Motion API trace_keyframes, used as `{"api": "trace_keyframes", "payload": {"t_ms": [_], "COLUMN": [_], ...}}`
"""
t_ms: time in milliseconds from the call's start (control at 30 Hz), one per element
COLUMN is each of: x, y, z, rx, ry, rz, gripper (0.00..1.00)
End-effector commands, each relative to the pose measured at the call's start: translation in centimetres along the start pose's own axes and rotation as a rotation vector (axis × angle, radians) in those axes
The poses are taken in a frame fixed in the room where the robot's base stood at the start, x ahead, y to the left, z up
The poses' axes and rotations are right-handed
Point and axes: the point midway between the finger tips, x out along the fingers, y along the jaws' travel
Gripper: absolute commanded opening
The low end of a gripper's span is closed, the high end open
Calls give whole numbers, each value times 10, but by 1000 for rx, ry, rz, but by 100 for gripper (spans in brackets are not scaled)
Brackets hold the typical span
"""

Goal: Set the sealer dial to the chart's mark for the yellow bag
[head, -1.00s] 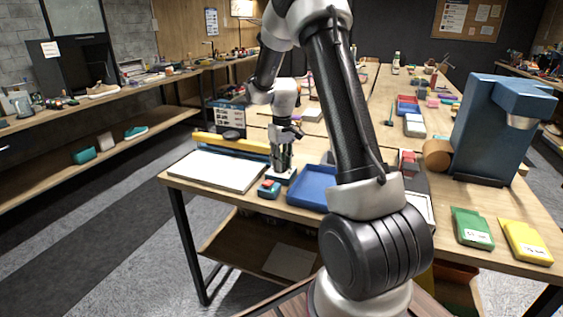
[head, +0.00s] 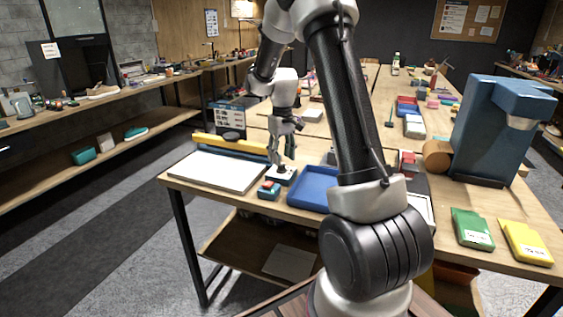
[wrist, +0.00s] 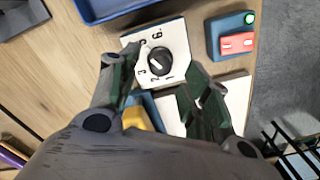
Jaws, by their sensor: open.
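The sealer dial is a black knob (wrist: 159,61) on a white plate with printed numbers in the wrist view. A pale mark shows on the knob; I cannot tell for sure which number it faces. My gripper (wrist: 163,74) is open, its dark fingers on either side of the knob; I cannot tell whether they touch it. In the head view my gripper (head: 287,155) is above the dial plate (head: 282,176). The sealer (head: 230,146) has a yellow bar. A chart board (head: 229,118) stands behind it, too small to read. The yellow bag (head: 526,242) lies at the right.
A small blue box with a red button (head: 269,189) and a green light sits beside the dial. A blue tray (head: 314,187) is on its other side. A green bag (head: 472,228) and a blue machine (head: 490,140) are at the right.

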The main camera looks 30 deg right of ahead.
Motion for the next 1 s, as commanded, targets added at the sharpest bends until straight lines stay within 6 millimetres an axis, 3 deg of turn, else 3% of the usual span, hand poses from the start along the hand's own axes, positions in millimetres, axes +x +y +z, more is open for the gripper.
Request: {"api": "trace_keyframes", "payload": {"t_ms": [200, 400, 567, 1000], "x": [-51, -80, -88, -88], "y": [0, 0, 0, 0], "z": [-1, 0, 0, 0], "rx": [0, 0, 0, 0], "ry": [4, 2, 1, 0], "rz": [1, 0, 0, 0], "gripper": [48, 48, 48, 48]}}
